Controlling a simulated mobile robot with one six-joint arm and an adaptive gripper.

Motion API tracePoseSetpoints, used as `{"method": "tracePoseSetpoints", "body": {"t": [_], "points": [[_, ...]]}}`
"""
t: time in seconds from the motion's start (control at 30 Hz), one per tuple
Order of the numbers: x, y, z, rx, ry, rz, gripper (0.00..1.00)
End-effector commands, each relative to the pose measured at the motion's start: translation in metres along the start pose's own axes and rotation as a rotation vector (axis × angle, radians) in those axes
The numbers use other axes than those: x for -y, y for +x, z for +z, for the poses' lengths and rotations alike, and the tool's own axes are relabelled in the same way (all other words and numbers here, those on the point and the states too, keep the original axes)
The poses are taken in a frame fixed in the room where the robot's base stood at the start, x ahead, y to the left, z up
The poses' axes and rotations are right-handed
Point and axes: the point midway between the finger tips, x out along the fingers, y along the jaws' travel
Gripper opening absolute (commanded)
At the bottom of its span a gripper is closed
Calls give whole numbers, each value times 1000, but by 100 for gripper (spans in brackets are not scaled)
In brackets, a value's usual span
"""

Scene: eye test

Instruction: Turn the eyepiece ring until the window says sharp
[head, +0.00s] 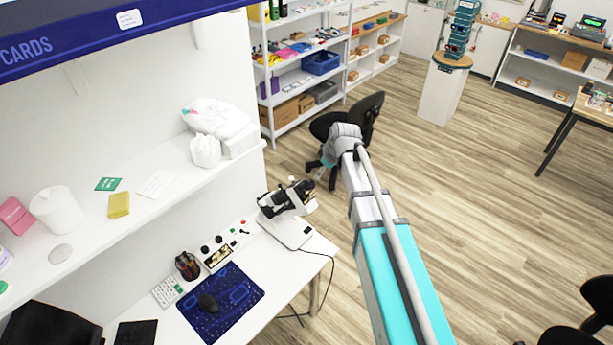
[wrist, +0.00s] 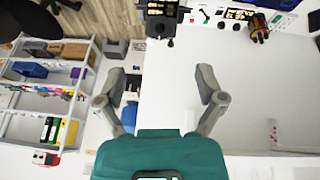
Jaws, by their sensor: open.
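A black and white eyepiece instrument (head: 287,197) stands on a white base (head: 289,229) at the right end of the desk. Its dark top part also shows at the top of the wrist view (wrist: 160,22). I cannot make out its ring clearly. A console (head: 218,254) with black knobs and a small lit window stands to its left; the window's words are too small to read. My gripper (wrist: 161,86) is open and empty in the wrist view, its two fingers apart and clear of the instrument. In the head view my arm hides most of it.
A white shelf (head: 100,229) juts out above. A cable hangs off the desk's right edge. A black chair (head: 362,122) stands behind my arm.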

Motion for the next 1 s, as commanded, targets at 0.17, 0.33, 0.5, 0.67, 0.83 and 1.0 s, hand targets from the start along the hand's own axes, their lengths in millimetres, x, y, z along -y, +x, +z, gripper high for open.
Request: {"method": "tracePoseSetpoints", "body": {"t": [0.17,0.33,0.5,0.67,0.83,1.0], "points": [[-2,-5,-13,-14,-35,0,88],[-1,-4,-14,-15,-38,0,88],[-1,-4,-14,-15,-37,0,88],[-1,-1,-13,-15,-37,0,88],[-1,6,-13,-15,-37,0,88],[0,17,-13,-15,-37,0,88]]}}
